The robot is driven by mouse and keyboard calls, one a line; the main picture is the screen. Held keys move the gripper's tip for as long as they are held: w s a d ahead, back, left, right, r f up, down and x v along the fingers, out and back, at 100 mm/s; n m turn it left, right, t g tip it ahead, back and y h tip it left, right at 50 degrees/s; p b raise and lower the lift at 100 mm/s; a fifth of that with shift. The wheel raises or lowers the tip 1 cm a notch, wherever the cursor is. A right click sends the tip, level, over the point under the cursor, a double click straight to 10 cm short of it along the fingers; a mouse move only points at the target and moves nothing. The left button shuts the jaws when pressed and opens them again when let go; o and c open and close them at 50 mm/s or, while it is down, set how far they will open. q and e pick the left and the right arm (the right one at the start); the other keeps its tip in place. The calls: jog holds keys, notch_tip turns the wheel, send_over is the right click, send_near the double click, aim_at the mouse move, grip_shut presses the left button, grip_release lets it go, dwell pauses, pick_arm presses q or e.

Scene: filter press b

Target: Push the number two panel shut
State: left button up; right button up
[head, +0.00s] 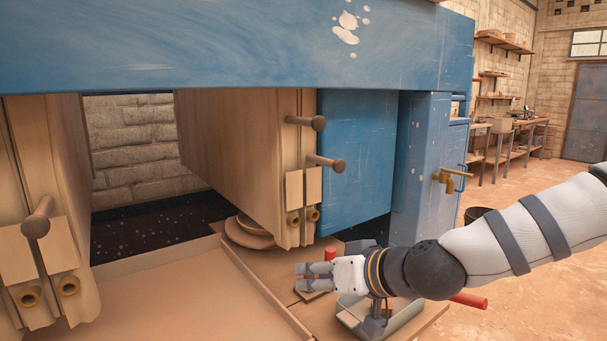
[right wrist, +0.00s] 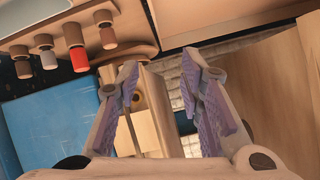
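Wooden panels hang under a blue press beam (head: 220,45), with no number legible on them. A panel group (head: 235,150) with two brown handle pegs (head: 325,162) hangs at the middle, against a blue block (head: 355,160). Another panel group (head: 50,150) with a peg (head: 38,218) hangs at far left, and a wide gap lies between the groups. My right gripper (head: 303,276) is low, in front of and below the middle group. In the right wrist view its two fingers (right wrist: 160,85) are spread and empty, with wooden panel edges (right wrist: 150,105) beyond them. My left gripper is out of view.
A shallow wooden tray (head: 180,290) lies below the gap, with stacked round discs (head: 250,232) beside it. A metal bin (head: 400,318) is under my right forearm. A brass tap (head: 450,180) sticks out at right. Colored pegs (right wrist: 79,60) show in the wrist view.

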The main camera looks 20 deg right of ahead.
jog(key=w+d+r+t, duration=0.2)
jog(key=w+r+t, duration=0.1)
jog(key=r, duration=0.8)
jog(key=t+y, duration=0.1)
jog(key=t, duration=0.2)
send_near(306, 123)
jog(key=shift+n, duration=0.4)
jog(key=w, duration=0.1)
jog(key=w+b, duration=0.1)
jog(key=w, duration=0.1)
jog(key=w+f+b, duration=0.1)
jog(key=shift+w+a, duration=0.25)
jog(key=shift+a, duration=0.1)
jog(key=x, duration=0.4)
jog(key=r+x, duration=0.1)
jog(key=x, duration=0.1)
jog(key=shift+w+a, duration=0.1)
jog(key=shift+w, duration=0.2)
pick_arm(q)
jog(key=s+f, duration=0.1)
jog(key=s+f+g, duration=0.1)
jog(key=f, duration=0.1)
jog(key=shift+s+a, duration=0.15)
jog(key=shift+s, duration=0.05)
pick_arm(e)
jog(key=shift+c, duration=0.6)
jog(key=shift+f, duration=0.1)
grip_shut()
